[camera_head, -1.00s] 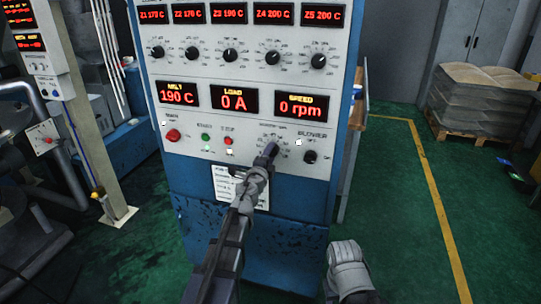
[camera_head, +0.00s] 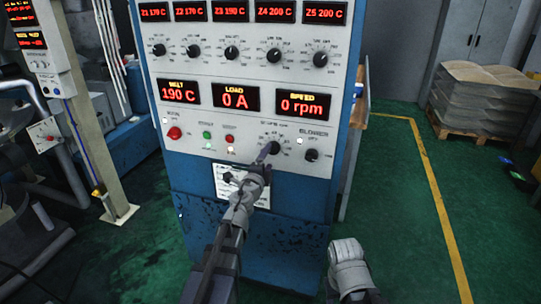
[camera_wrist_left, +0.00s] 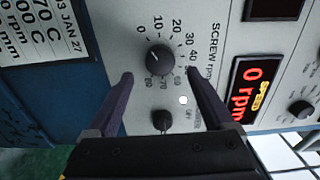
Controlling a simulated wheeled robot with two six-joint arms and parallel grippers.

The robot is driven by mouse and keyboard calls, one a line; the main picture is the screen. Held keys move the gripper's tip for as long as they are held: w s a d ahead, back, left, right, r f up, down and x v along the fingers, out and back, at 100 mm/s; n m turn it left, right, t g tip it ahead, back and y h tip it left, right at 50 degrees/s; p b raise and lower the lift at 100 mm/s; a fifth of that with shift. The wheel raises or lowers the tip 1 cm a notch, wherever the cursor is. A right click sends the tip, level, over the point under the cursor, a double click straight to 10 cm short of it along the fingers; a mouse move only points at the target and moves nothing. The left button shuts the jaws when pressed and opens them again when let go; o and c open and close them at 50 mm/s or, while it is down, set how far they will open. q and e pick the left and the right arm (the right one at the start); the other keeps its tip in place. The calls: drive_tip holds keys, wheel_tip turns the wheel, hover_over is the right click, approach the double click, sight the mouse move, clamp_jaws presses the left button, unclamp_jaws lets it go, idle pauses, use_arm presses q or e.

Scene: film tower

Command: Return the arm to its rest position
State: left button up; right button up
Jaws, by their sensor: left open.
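My left gripper (camera_head: 248,165) is open and empty in front of the lower control panel. The screw speed knob (camera_head: 274,147) is black and sits just beyond the upper fingertip in the head view. In the left wrist view, my left gripper (camera_wrist_left: 160,76) has its two dark fingers spread wide apart, with the screw knob (camera_wrist_left: 160,58) showing past the tips and the gap clear. The fingers do not appear to touch the knob. My right arm shows as a grey part at the bottom right of the head view; its gripper fingers do not show.
The blue and white cabinet (camera_head: 250,225) stands close ahead. The blower knob (camera_head: 312,155) is to the right; the red knob (camera_head: 174,133) is to the left. The speed display (camera_head: 307,104) reads 0 rpm. Green floor (camera_head: 395,220) is open at right; a loaded pallet (camera_head: 485,95) stands behind.

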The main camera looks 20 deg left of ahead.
use_arm(q)
drive_tip(key=s, duration=0.3)
drive_tip(key=shift+s, duration=0.15)
